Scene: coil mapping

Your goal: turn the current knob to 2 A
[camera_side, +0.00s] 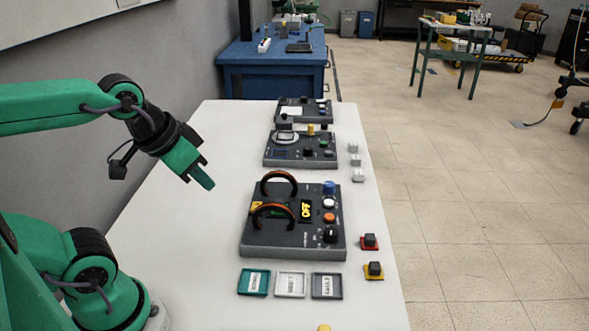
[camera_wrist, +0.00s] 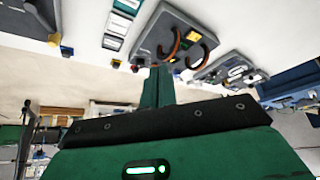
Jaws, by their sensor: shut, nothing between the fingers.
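A dark control box (camera_side: 292,242) with two upright coils (camera_side: 278,183) stands on the white table. A black knob (camera_side: 330,234) with a light pointer mark sits at its front right corner; it appears to be the current knob, but its scale is too small to read. My gripper (camera_side: 206,183) is shut and empty, in the air to the left of the box and well apart from the knob. In the wrist view the green fingers (camera_wrist: 157,78) are together, and the box (camera_wrist: 150,40) lies beyond them.
Three small labelled trays, teal (camera_side: 253,282), white (camera_side: 290,284) and grey (camera_side: 326,286), lie in front of the box. Other instruments (camera_side: 300,150) stand behind.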

